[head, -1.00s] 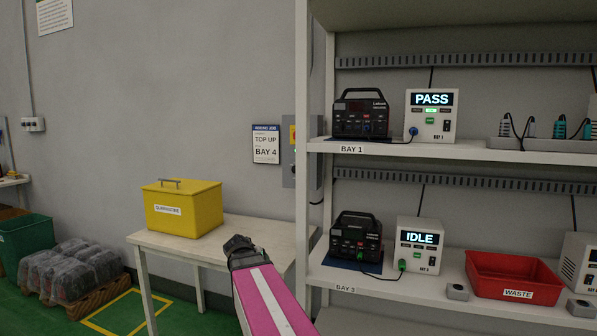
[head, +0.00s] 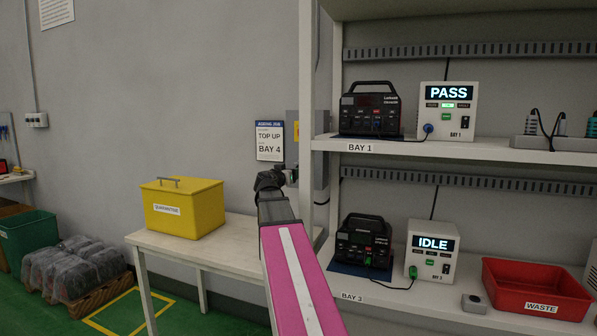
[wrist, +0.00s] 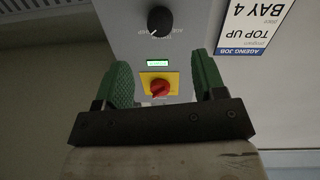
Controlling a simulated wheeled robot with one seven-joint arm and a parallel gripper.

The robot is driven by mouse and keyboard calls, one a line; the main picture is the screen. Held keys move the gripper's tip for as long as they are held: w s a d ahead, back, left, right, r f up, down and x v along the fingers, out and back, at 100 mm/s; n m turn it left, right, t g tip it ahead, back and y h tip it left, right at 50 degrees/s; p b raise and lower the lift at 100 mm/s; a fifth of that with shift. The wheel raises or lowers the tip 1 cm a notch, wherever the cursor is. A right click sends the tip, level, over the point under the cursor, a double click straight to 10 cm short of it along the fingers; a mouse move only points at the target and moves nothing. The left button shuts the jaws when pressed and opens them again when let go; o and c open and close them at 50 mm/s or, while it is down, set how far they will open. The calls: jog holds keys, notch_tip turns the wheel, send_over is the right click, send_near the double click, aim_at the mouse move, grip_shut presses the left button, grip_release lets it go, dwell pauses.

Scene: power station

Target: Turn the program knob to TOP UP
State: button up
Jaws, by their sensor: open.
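The black program knob (wrist: 160,19) shows at the top of the wrist view on a grey control box, with a white pointer mark toward the lower left. My gripper (wrist: 162,62) is open and empty. Its green fingers frame a small lit display (wrist: 157,63) and a red rotary switch (wrist: 160,88) on a yellow plate, with the knob beyond the fingertips. In the head view my gripper (head: 277,179) is in front of the grey control box (head: 292,124), whose knob is hidden there.
A job card (head: 270,140) reading TOP UP, BAY 4 hangs beside the box. A shelf post (head: 307,120) stands close on the right. Below are a white table (head: 215,247) and a yellow box (head: 183,210). The shelves hold power units, testers and a red waste bin (head: 537,290).

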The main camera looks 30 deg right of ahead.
jog(key=x, duration=0.8)
jog(key=shift+w+d, duration=0.2)
jog(key=shift+d, duration=0.1)
jog(key=c, duration=0.9)
